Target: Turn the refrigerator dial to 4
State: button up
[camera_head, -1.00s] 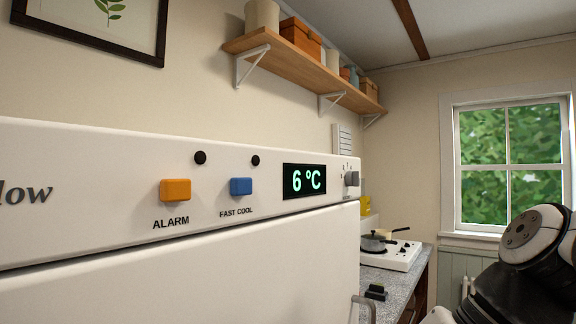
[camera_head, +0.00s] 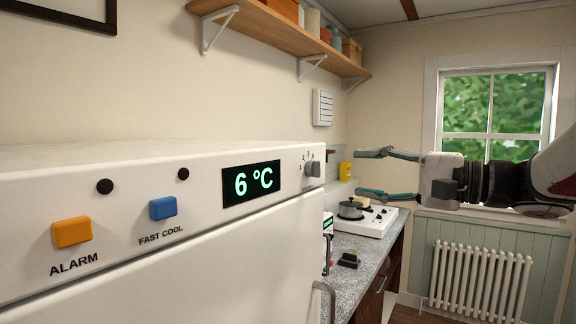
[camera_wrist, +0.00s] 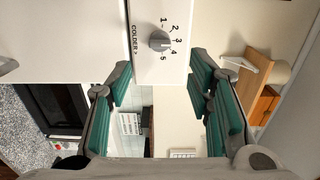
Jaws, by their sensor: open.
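The refrigerator dial (camera_head: 313,169) is a small grey knob at the right end of the white refrigerator's top panel. In the wrist view the dial (camera_wrist: 159,41) is ringed by numbers 1 to 5, with "COLDER" printed beside it. I cannot tell for sure which number it points to. The display (camera_head: 251,183) reads 6 °C. My gripper (camera_head: 374,173) is open and empty, to the right of the dial and apart from it. In the wrist view my gripper's teal-padded fingers (camera_wrist: 161,82) are spread, with the dial ahead between their lines.
An orange ALARM button (camera_head: 72,232) and a blue FAST COOL button (camera_head: 163,208) sit left on the panel. A wooden shelf (camera_head: 290,38) is above. A stove (camera_head: 362,221) with a pot stands on the counter beyond. A radiator (camera_head: 479,282) is at the right.

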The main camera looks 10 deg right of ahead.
aim_at(320, 169)
jog(key=p+x, duration=0.1)
jog(key=x, duration=0.7)
jog(key=shift+w+a+p, duration=0.1)
jog(key=shift+a+p, duration=0.1)
jog(key=shift+p, duration=0.15)
grip_shut()
